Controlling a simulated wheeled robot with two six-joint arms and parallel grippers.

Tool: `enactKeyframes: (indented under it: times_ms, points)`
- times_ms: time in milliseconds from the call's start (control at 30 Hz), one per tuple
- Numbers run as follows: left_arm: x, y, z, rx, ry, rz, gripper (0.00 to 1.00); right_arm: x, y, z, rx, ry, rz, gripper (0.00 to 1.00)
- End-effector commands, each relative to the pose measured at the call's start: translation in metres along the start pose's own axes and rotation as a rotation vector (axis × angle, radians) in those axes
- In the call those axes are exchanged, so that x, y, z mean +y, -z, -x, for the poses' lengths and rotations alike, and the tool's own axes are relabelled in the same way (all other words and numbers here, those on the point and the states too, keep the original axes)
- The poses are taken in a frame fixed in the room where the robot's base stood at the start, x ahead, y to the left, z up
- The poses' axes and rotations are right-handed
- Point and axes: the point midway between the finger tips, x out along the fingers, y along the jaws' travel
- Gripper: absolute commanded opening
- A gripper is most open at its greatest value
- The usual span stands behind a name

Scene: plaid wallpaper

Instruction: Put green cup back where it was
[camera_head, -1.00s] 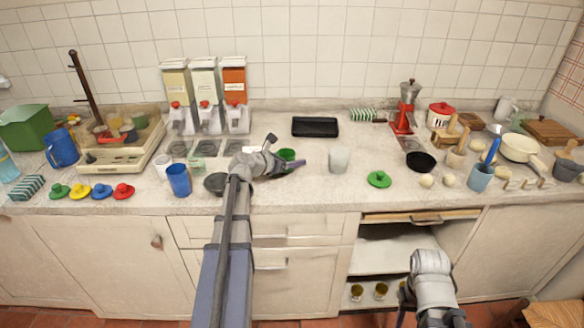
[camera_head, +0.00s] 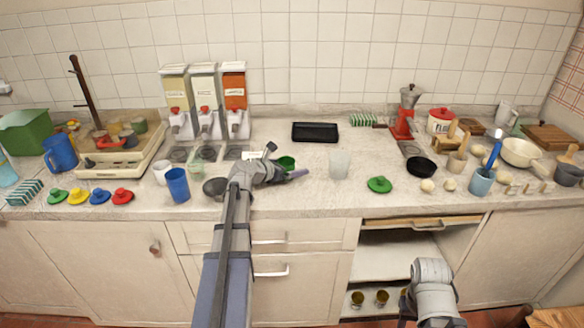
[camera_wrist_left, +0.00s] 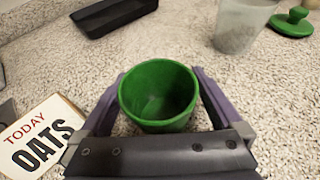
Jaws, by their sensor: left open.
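The green cup (camera_head: 287,161) stands on the counter, left of the middle. In the left wrist view the green cup (camera_wrist_left: 158,92) is upright, and its inside looks empty. My left gripper (camera_head: 284,169) is at the cup, with its purple fingers low beside it. In the left wrist view my left gripper (camera_wrist_left: 158,78) is open, with one finger on each side of the cup. I cannot tell whether either finger touches it. My right arm shows at the lower right, but its fingers are out of sight.
A card reading "TODAY OATS" (camera_wrist_left: 38,135) lies left of the gripper. A black tray (camera_head: 315,132) is behind the cup, and a translucent cup (camera_head: 339,164) stands to the right. A dark bowl (camera_head: 215,187) and a blue cup (camera_head: 177,186) are to the left. Dispensers (camera_head: 204,100) stand behind.

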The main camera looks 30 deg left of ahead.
Motion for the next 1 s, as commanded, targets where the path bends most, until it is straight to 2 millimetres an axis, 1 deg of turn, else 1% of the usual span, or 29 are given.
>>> enactKeyframes:
  times_ms: [67,167,400,600,700,800,1000]
  points:
    - [0.0,-0.005,0.003,0.0,0.0,0.0,1.0,0.001,0.0,0.006,0.0,0.0,0.0,0.5]
    - [-0.001,-0.005,0.02,0.0,-0.002,0.001,1.0,0.001,-0.001,0.012,0.0,0.0,0.0,0.5]
    - [-0.002,-0.005,0.071,0.0,-0.003,0.002,1.0,0.003,-0.002,0.032,0.0,0.0,0.0,0.5]
    - [-0.001,-0.004,0.103,0.0,-0.002,0.001,1.0,0.004,-0.003,0.043,0.0,0.0,-0.001,0.5]
    - [-0.001,-0.004,0.114,0.0,-0.001,0.001,1.0,0.004,-0.003,0.046,0.0,0.0,-0.001,0.5]
    - [0.0,-0.003,0.119,0.0,-0.001,0.0,1.0,0.005,-0.003,0.048,0.0,0.0,-0.001,0.5]
    - [0.0,-0.002,0.121,0.0,0.0,-0.001,1.0,0.005,-0.003,0.048,0.0,0.0,-0.001,0.5]
